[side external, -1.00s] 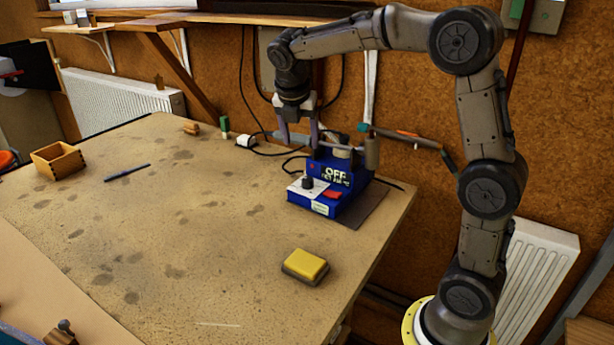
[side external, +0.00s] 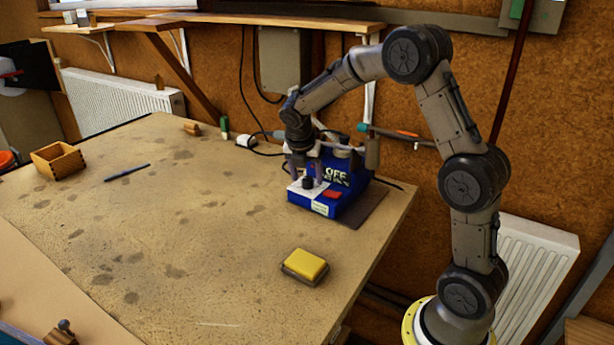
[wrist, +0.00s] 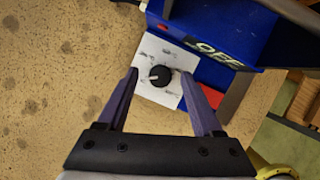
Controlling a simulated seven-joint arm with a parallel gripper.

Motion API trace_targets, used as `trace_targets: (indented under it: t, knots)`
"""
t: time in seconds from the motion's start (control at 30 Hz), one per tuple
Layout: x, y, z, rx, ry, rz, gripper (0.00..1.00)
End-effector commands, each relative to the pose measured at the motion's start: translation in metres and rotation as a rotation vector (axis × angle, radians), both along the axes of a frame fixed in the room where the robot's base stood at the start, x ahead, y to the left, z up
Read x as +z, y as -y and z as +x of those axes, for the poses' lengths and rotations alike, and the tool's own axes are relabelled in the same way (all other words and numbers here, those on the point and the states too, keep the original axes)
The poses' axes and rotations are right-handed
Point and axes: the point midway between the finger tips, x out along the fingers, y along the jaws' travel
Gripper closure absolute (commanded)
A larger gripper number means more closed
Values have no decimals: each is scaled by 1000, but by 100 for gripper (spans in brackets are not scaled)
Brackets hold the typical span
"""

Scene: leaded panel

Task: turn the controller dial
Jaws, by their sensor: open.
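The controller (side external: 345,209) is a blue box with a display reading "OFF" on its raised back part, near the table's right edge. Its black dial (side external: 308,182) sits on a white plate on the front part. In the wrist view the dial (wrist: 160,75) lies between and a little beyond the fingertips, with a light pointer mark on its left side. A red switch (side external: 332,195) is beside the plate. My gripper (side external: 306,178) is open above the controller's front, one finger on either side of the dial. In the wrist view I see no contact between fingers and dial.
A yellow sponge (side external: 305,266) on a dark holder lies in front of the controller. A soldering iron (side external: 395,132) and its stand are behind it. A wooden box (side external: 58,161) and a blue pen (side external: 127,172) lie far left. The middle of the table is clear.

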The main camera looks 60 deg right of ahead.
Motion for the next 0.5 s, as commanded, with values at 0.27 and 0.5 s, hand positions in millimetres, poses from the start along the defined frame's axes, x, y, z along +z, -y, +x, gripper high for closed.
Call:
trace_targets:
  t: [0.27,0.5]
  knots:
    - [-5,2,0,0,-1,0,32]
    - [-4,2,0,0,-1,0,59]
